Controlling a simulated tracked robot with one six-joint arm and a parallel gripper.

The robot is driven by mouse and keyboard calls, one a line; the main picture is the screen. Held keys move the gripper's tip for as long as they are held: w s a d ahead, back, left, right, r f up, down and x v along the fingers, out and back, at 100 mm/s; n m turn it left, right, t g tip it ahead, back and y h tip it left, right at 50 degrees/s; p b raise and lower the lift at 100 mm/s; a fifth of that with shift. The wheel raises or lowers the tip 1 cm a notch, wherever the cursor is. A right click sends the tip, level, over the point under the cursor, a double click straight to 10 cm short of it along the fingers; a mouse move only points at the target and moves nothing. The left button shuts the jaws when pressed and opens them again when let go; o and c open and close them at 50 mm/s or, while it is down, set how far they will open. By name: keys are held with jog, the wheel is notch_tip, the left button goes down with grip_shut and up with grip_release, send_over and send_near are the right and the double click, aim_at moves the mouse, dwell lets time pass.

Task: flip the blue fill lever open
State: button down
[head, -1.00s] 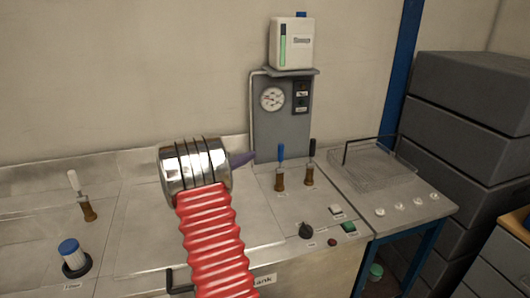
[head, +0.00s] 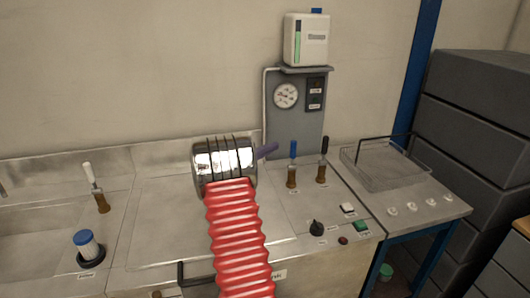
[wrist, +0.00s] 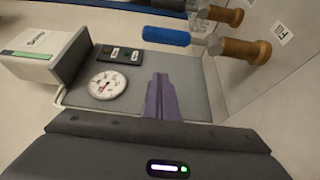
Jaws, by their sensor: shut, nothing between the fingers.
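The blue fill lever (head: 293,150) stands upright on its brass base (head: 291,177) on the bench panel, left of a black-handled lever (head: 324,145). In the wrist view the blue handle (wrist: 166,37) lies near the top, with its brass base (wrist: 245,50) beside a label reading Fill. My gripper (head: 268,151) has purple fingers and is just left of the blue handle in the head view, at about its height. The wrist view shows the fingers (wrist: 161,98) shut together and empty, with a visible gap to the handle. The chrome wrist hides part of the bench.
A grey panel with a round gauge (head: 286,96) and a white box (head: 306,40) stand behind the levers. A wire basket (head: 385,168) is at right. A white-handled lever (head: 88,172) and a blue-capped cylinder (head: 88,246) are at left. Knobs and buttons sit in front.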

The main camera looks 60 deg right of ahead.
aim_at(293, 155)
jog(key=s, duration=0.1)
jog(key=s+d, duration=0.1)
jog(key=s, duration=0.1)
jog(key=s+d, duration=0.1)
jog(key=shift+s, duration=0.3)
dwell(0.5)
jog(key=shift+s, duration=0.2)
dwell(0.4)
